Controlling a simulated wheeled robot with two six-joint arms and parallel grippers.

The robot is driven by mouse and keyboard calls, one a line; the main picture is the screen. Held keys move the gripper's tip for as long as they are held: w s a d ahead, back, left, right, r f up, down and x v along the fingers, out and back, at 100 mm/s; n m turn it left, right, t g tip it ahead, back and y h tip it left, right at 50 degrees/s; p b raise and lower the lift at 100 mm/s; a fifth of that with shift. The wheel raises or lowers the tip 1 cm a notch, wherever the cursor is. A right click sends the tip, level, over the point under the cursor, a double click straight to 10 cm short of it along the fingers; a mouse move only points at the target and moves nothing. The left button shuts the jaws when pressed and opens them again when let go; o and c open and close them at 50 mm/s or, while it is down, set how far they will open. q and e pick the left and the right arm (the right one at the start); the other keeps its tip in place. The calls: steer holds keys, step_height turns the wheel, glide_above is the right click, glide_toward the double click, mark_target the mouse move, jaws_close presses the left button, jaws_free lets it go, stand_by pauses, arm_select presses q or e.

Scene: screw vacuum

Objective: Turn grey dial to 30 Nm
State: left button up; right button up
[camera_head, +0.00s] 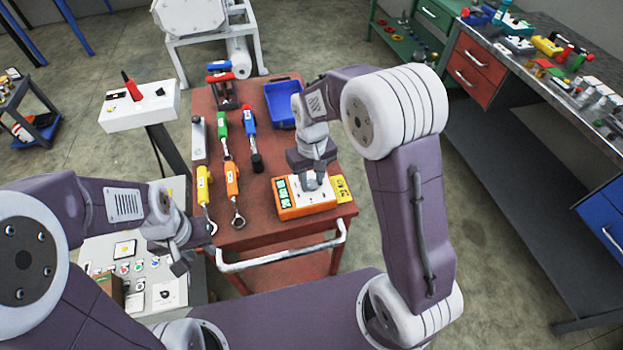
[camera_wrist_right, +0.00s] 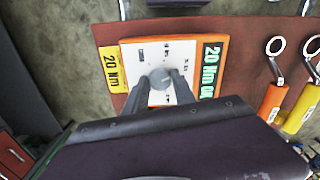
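The orange-edged box (camera_head: 308,209) with a white top sits at the front right of the red cart. It also shows in the right wrist view (camera_wrist_right: 132,52), where a green strip (camera_wrist_right: 209,70) reads "20 Nm OK". The grey dial (camera_wrist_right: 160,77) is in the middle of the white top, with small markings around it. My right gripper (camera_head: 311,184) reaches down onto the box; in the wrist view its two fingers (camera_wrist_right: 160,85) close on both sides of the dial. My left gripper (camera_head: 188,252) is off the cart's front left corner, apart from the box; its finger opening is unclear.
A yellow "20 Nm" tag (camera_wrist_right: 117,70) lies beside the box. Several torque wrenches, including an orange one (camera_head: 233,185) and a yellow one (camera_head: 204,187), lie left of it. A blue bin (camera_head: 280,106) stands behind. A white handle rail (camera_head: 285,256) runs along the cart's front.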

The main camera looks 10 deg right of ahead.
jaws_close()
steer(key=shift+r, duration=0.1)
steer(key=shift+r+m+p, duration=0.1)
steer(key=shift+m+p, duration=0.55)
steer(key=shift+m, duration=0.05)
steer(key=m+p, duration=0.1)
steer(key=m, duration=0.1)
steer(key=shift+m+p, duration=0.3)
steer(key=m+p, duration=0.1)
steer(key=m, duration=0.2)
steer(key=shift+p, duration=0.3)
steer(key=shift+m+p, duration=0.55)
steer(key=shift+m, duration=0.85)
